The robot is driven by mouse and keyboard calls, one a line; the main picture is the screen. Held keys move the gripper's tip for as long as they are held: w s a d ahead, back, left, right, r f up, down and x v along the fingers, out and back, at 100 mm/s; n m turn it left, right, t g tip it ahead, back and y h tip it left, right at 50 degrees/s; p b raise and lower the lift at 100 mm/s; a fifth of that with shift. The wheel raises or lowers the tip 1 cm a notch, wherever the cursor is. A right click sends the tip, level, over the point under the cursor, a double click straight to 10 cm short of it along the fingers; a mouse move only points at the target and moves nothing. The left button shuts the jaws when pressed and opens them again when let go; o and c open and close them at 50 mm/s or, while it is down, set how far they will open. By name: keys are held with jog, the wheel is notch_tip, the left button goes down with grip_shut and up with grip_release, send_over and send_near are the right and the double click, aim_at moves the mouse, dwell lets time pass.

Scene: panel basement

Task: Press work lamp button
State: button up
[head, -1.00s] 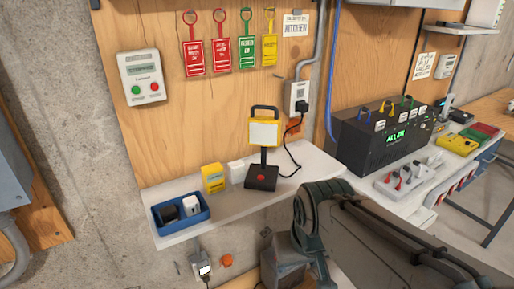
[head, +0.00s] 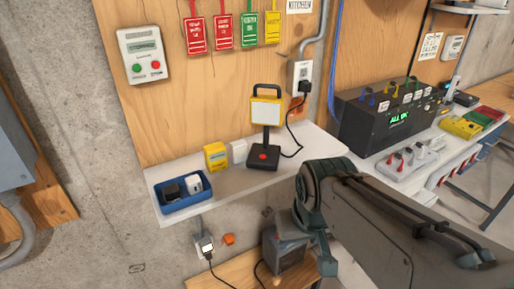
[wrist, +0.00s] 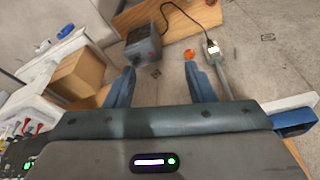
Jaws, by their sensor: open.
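The work lamp (head: 266,112) stands upright on a white wall shelf (head: 235,185), with a yellow frame, a pale panel and a black base. Its red button (head: 263,157) is on top of the base and uncovered. The lamp and button are not seen in the wrist view.
A blue tray (head: 183,189), a yellow box (head: 215,156) and a white block (head: 238,152) share the shelf left of the lamp. The lamp's black cord runs to a wall outlet (head: 301,80). A grey box (wrist: 144,45) and a cardboard box (wrist: 78,74) are below.

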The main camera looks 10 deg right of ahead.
grip_shut()
dwell(1.5)
